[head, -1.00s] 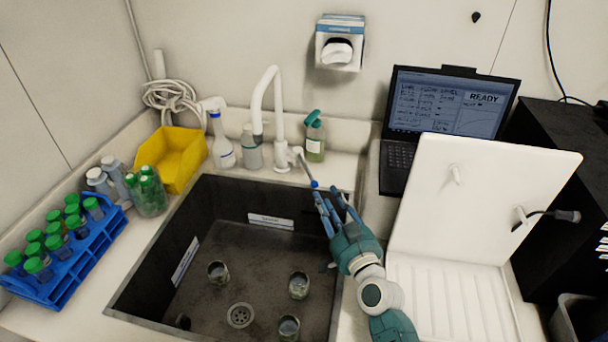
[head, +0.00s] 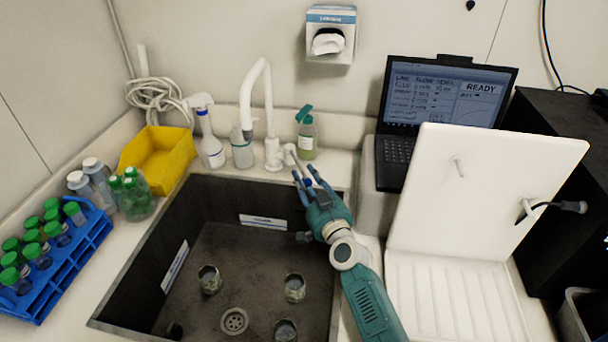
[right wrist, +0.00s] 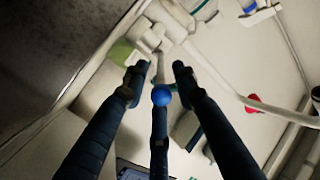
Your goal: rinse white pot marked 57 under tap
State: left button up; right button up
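The tap (head: 258,92) stands behind the dark sink, with its spout curving down. My right gripper (head: 305,178) is at the lever, over the sink's back right corner. In the right wrist view its fingertips (right wrist: 160,70) are apart on either side of the lever, and I see no firm grip. Several small pots (head: 209,279) (head: 294,287) (head: 285,330) stand on the sink floor. No pot marked 57 can be made out. My left gripper is not in view.
The sink's wall (head: 195,215) encloses the pots and a drain (head: 234,320). Bottles (head: 212,150) line the back ledge. A blue tube rack (head: 65,265) and yellow bin (head: 158,155) stand left. A white open-lidded box (head: 485,190) and laptop (head: 445,105) stand right.

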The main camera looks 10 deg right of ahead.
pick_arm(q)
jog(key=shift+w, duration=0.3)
pick_arm(e)
jog(key=shift+w+r, duration=0.1)
jog(key=shift+w, duration=0.55)
grip_shut()
